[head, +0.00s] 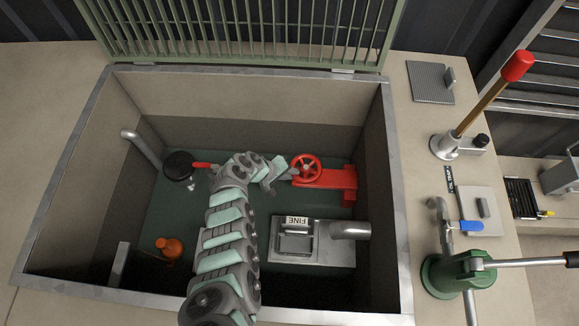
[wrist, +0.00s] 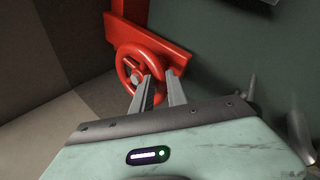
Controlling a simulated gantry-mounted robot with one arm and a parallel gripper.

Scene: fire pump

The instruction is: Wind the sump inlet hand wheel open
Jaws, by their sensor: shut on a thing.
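The red sump inlet hand wheel (head: 306,168) stands on a red bracket (head: 335,178) at the far right inside the sump in the head view. In the wrist view the wheel (wrist: 143,65) is just beyond my fingers, in front of its red bracket (wrist: 160,40). My gripper (head: 282,175) reaches down into the pit and meets the wheel's left side. In the wrist view my gripper (wrist: 158,85) has its two fingers at the wheel's lower right rim, shut on that rim. The exact contact is partly hidden by the fingers.
The metal pit rim (head: 398,220) surrounds the sump, with a green grate (head: 240,35) raised behind. A box labelled FINE (head: 297,243) stands near my arm. A red-handled valve (head: 201,165) and an orange fitting (head: 170,248) are on the left.

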